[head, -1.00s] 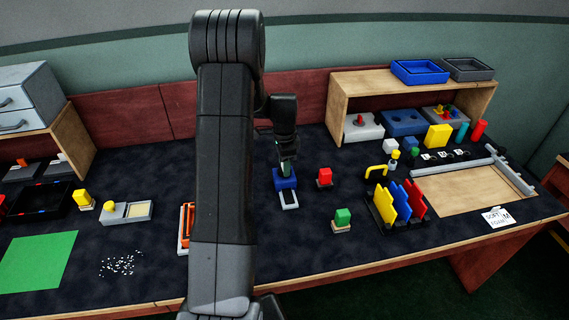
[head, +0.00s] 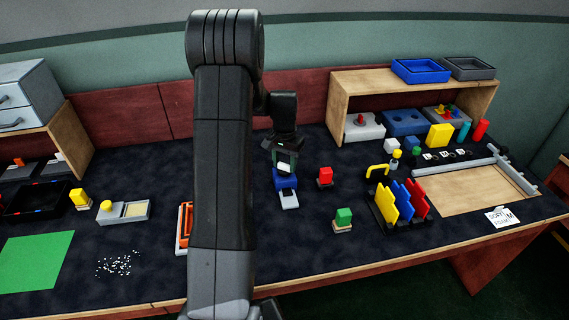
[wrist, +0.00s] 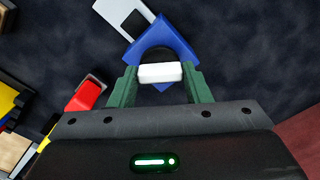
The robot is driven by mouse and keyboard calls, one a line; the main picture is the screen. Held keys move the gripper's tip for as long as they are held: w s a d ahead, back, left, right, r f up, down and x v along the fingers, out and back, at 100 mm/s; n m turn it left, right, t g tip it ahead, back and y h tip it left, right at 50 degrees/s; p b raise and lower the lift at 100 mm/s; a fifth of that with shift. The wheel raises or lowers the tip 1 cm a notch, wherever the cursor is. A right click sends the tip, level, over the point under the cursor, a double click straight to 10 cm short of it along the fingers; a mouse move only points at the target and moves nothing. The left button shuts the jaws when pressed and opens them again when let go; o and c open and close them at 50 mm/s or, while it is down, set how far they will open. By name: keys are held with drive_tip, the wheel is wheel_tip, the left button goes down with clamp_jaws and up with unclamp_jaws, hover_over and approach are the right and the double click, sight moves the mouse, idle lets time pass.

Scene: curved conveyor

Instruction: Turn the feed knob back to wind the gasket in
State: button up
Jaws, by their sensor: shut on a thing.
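The feed device is a blue block (head: 285,182) on the dark bench, right of my arm in the head view. It also shows in the wrist view (wrist: 178,42), turned like a diamond. On the block is a black round base with a white knob bar (wrist: 160,72). My gripper (wrist: 160,75) is shut on the white knob bar, with a green finger at each end.
An orange-edged tray (head: 184,228) is partly hidden by my arm. A rack with coloured plates (head: 400,203) stands further right. Bare bench lies behind the device.

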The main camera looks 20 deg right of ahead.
sight(284, 164)
drive_tip(key=n, duration=0.3)
drive_tip(key=shift+n, duration=0.4)
drive_tip(key=shift+n+b, duration=0.35)
drive_tip(key=shift+n, duration=1.55)
drive_tip(key=o, duration=1)
wheel_tip(284, 164, up, 14)
drive_tip(key=shift+f, duration=0.1)
wheel_tip(284, 164, down, 14)
drive_tip(key=shift+r, duration=0.1)
